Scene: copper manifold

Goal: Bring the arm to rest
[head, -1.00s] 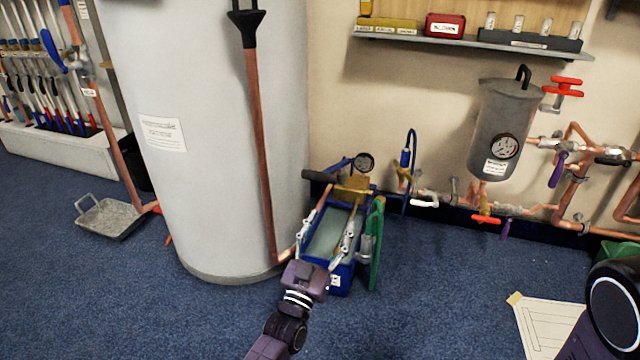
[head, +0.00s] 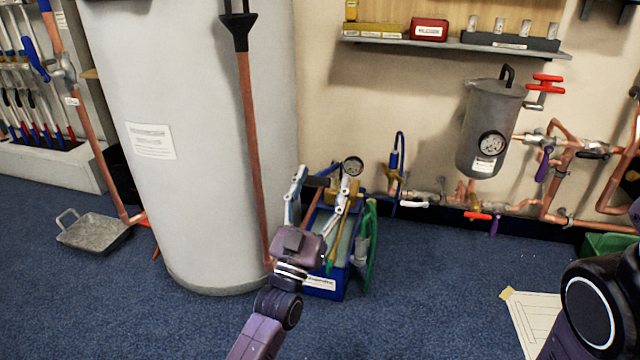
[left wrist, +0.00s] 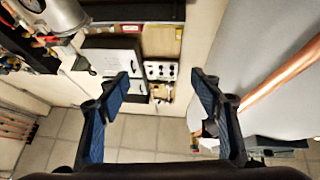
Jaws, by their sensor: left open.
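My left gripper (head: 322,180) is in the middle of the head view, in front of the blue pump box (head: 325,285). Its two fingers point up and stand well apart, with nothing between them. In the left wrist view the gripper (left wrist: 160,90) also shows open and empty, with dark blue pads. My left arm comes up from the bottom of the head view. A dark part of my own body shows at the lower right of the head view. My right gripper is not in view.
A large white tank (head: 200,130) with a copper pipe (head: 252,150) stands close left of the gripper. A grey vessel (head: 490,130) and copper pipework (head: 560,180) are on the wall. A grey tray (head: 95,232) lies on the blue floor. A white sheet (head: 535,315) lies right. The middle floor is clear.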

